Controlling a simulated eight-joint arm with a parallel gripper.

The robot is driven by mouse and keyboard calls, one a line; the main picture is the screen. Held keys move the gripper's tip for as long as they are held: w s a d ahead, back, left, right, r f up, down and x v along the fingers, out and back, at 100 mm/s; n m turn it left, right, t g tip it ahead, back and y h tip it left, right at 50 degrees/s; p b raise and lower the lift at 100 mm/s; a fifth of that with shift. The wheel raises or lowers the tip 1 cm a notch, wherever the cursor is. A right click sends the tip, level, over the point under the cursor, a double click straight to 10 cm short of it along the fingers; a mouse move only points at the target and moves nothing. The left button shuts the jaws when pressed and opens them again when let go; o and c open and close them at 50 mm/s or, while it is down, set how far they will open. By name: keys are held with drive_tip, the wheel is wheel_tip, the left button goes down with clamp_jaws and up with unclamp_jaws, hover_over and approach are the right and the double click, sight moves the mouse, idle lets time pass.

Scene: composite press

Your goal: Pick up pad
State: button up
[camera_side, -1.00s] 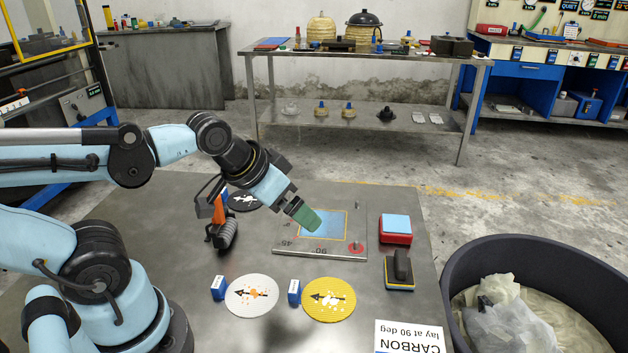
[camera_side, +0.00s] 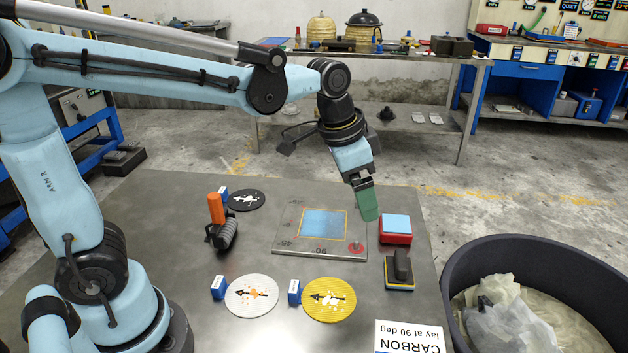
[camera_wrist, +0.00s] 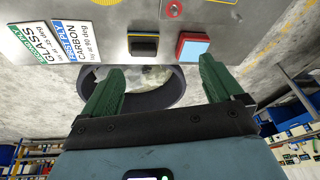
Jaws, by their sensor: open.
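A hand pad (camera_side: 402,268) with a black handle on a dark block with a yellow lower edge lies on the table at the right. In the wrist view the pad (camera_wrist: 144,45) shows near the top centre. A red box with a light blue top (camera_side: 396,228) sits just behind it; it also shows in the wrist view (camera_wrist: 193,46). My gripper (camera_side: 369,212), with green fingers, is above the table, to the left of the red box and behind the pad. In the wrist view its fingers (camera_wrist: 160,82) are apart with nothing held between them.
A metal plate (camera_side: 284,240) with a blue square and angle marks lies left of the pad. White, yellow and black discs, an orange-handled roller (camera_side: 220,228) and a CARBON card (camera_side: 408,338) are on the table. A dark bin (camera_side: 470,262) with crumpled plastic stands at the right.

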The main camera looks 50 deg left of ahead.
sight(402, 258)
drive_tip(key=w+d+f+m, duration=0.1)
drive_tip(key=w+d+f, duration=0.1)
drive_tip(key=f, duration=0.1)
drive_tip(key=w+d+f+m+g, duration=0.1)
drive_tip(key=w+d+f, duration=0.1)
drive_tip(key=f, duration=0.1)
drive_tip(key=w+d+f+m+g, duration=0.1)
drive_tip(key=w+d+f, duration=0.1)
drive_tip(key=f, duration=0.2)
drive_tip(key=shift+d+f, duration=0.2)
drive_tip(key=shift+f, duration=0.65)
drive_tip(key=shift+d+f, duration=0.15)
drive_tip(key=shift+f, duration=0.7)
drive_tip(key=shift+d+f, duration=0.2)
drive_tip(key=shift+f, duration=0.65)
drive_tip(key=shift+c, duration=0.4)
drive_tip(key=c, duration=0.9)
drive_tip(key=shift+r, duration=0.15)
